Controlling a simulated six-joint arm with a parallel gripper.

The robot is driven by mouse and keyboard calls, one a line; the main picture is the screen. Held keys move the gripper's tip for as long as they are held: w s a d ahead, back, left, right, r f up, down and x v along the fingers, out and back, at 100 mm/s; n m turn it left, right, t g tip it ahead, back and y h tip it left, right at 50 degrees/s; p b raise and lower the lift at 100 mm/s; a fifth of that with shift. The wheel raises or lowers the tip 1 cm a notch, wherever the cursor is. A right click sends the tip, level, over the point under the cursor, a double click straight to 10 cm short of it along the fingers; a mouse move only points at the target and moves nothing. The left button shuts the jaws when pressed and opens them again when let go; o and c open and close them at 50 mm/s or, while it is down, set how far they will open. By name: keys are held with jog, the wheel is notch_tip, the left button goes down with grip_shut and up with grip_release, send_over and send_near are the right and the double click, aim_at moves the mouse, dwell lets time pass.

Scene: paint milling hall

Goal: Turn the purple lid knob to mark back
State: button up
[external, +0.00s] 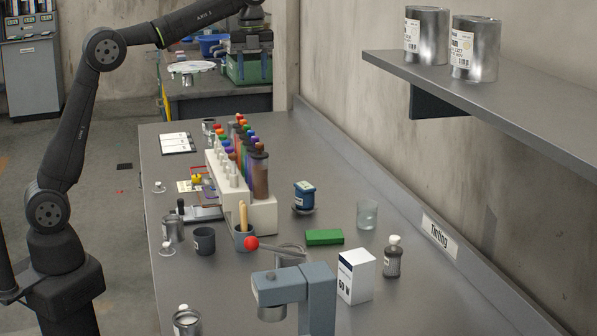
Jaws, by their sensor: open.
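A white rack (262,217) on the bench holds several tubes with coloured lid knobs in close rows. A small purple knob (231,148) seems to show among them, near the left side of the cluster; it is too small and crowded to read its pointing direction or any marks. The front brown tube (260,178) stands at the near end of the row. My arm rises at the left and reaches across the top edge of the picture.
Cups, a grey pot with wooden sticks (244,238), a blue jar (304,196), a green block (324,237) and a white box (356,276) surround the rack. A grey stand with a red-ball lever (251,243) is in front. A shelf (480,92) overhangs at right.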

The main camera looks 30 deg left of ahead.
jog(key=m, duration=0.1)
send_near(254, 136)
jog(key=shift+m, duration=0.3)
notch_tip(254, 136, down, 9)
jog(key=shift+d+r, duration=0.1)
jog(key=shift+r, duration=0.05)
grip_shut()
jog(key=shift+n, duration=0.4)
